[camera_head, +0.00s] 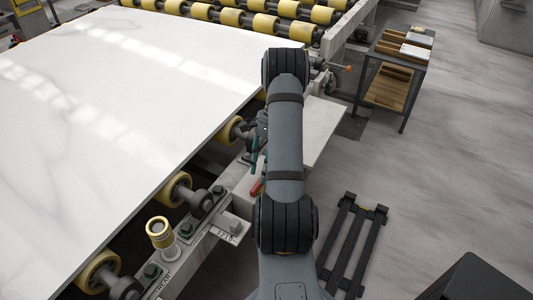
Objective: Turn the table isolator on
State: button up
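No part is clearly marked as the table isolator. A small red handle (257,187) shows at the slab table's front rail, just left of my forearm, with a slim green part (254,161) above it. An orange-tipped lever (348,68) sticks out at the table's far right corner. My arm reaches out over the rail and bends down at its far end. My gripper (262,133) is mostly hidden behind the forearm; only dark pieces show at its left, close to the green part. I cannot see its fingertips or whether it touches anything.
A white marble slab (110,110) lies on yellow rollers (174,190). A yellow-topped post (160,232) stands on the front rail (207,237). A pale flat plate (322,125) lies right of my arm. A dark cart (399,66) and a black pallet-like frame (352,245) stand on open floor.

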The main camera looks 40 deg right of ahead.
aim_at(258, 186)
jog(key=v, duration=0.9)
jog(key=x, duration=1.2)
jog(key=shift+r, duration=0.1)
